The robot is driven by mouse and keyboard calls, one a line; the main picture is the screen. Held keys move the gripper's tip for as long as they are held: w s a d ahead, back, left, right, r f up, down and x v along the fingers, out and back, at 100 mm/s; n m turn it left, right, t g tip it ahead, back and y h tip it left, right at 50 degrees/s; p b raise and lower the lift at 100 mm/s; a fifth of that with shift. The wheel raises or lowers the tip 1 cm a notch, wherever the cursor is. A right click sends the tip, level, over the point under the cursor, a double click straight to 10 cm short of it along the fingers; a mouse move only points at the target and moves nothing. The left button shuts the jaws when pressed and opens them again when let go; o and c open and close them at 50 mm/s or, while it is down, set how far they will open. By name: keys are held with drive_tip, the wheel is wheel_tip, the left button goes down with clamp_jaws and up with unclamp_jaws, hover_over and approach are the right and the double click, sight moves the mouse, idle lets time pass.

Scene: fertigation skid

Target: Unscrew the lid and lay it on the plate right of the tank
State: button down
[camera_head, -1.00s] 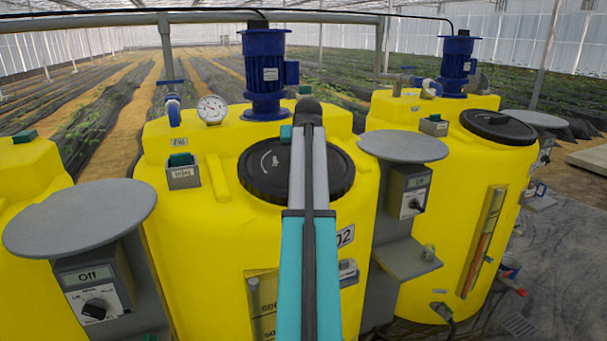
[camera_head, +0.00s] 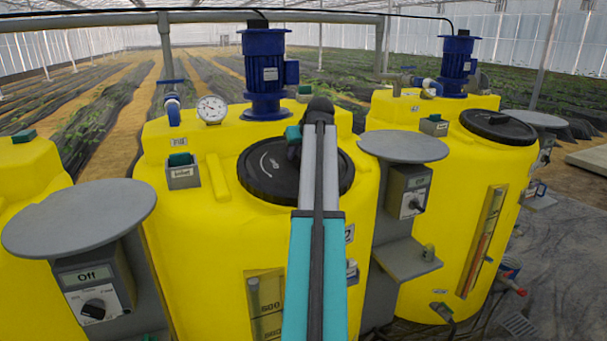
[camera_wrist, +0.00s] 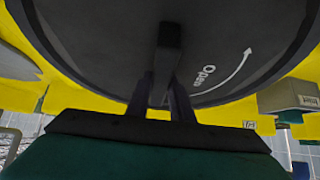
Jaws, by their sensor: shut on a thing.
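The black round lid (camera_head: 262,178) sits on top of the middle yellow tank (camera_head: 205,235), and my arm covers part of it. In the wrist view the lid (camera_wrist: 100,50) fills the upper picture, with a white "Open" arrow and a raised bar (camera_wrist: 168,42). My gripper (camera_wrist: 165,98) is shut on the lid's bar. In the head view my gripper is mostly hidden behind my arm, over the lid. The grey round plate (camera_head: 403,146) right of the tank is empty.
A blue motor (camera_head: 266,75) and a pressure gauge (camera_head: 211,109) stand behind the lid. Another grey plate (camera_head: 80,218) is at the left. A control box (camera_head: 408,190) hangs below the right plate. A second lidded tank (camera_head: 450,200) stands further right.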

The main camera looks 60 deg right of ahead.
drive_tip(key=shift+s+r+p, duration=0.2)
drive_tip(key=shift+r+p, duration=0.5)
drive_tip(key=shift+r, duration=0.9)
drive_tip(key=shift+s+a+r+p, duration=0.15)
drive_tip(key=shift+r+p, duration=0.35)
drive_tip(key=shift+r, duration=0.5)
drive_tip(key=shift+s+a+r+p, duration=0.1)
drive_tip(key=shift+r+p, duration=0.35)
drive_tip(key=shift+r, duration=0.5)
drive_tip(key=shift+s, duration=0.1)
